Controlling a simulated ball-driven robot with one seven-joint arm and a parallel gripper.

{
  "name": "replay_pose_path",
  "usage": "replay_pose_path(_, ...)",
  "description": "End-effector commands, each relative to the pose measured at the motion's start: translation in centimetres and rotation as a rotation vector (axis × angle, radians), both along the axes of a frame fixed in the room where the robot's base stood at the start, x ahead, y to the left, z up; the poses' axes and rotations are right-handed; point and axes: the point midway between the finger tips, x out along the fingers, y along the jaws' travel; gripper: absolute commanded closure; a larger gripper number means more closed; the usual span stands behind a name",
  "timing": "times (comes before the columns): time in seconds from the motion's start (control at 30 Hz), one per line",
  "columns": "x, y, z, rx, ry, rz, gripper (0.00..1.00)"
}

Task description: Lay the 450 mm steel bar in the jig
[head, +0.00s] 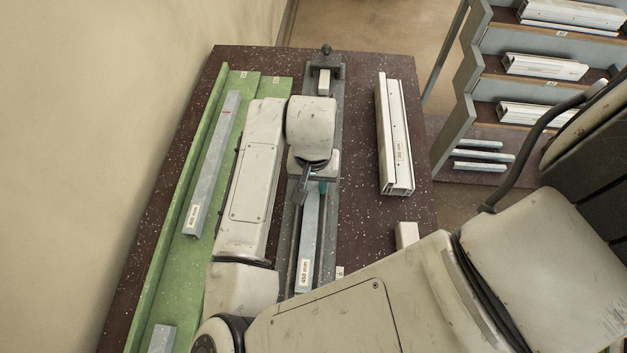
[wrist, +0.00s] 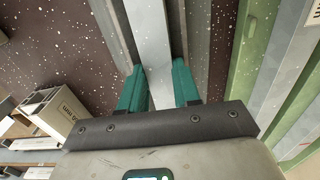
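The grey 450 mm steel bar (head: 309,241), its label at the near end, lies lengthwise over the long grey jig (head: 335,107) in the middle of the bench. It runs between the jig's side rails. I cannot tell whether it rests fully on the jig's bed. My gripper (head: 313,187) is over the bar, and the arm hides part of its length. In the wrist view, the teal fingers of my gripper (wrist: 160,88) stand on both sides of the bar (wrist: 151,35) and appear pressed against it.
A white profile (head: 394,130) lies on the bench's right side. A shelf rack (head: 470,90) with white profiles stands beyond. Dark bench top is bare between jig and profile.

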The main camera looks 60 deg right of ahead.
Motion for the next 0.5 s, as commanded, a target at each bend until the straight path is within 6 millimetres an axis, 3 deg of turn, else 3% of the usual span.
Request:
replay_pose_path(0.17,-0.1,0.0,1.5,0.007,0.002,0.0,0.43)
replay_pose_path(0.5,-0.1,0.0,9.0,0.005,0.001,-0.002,0.43)
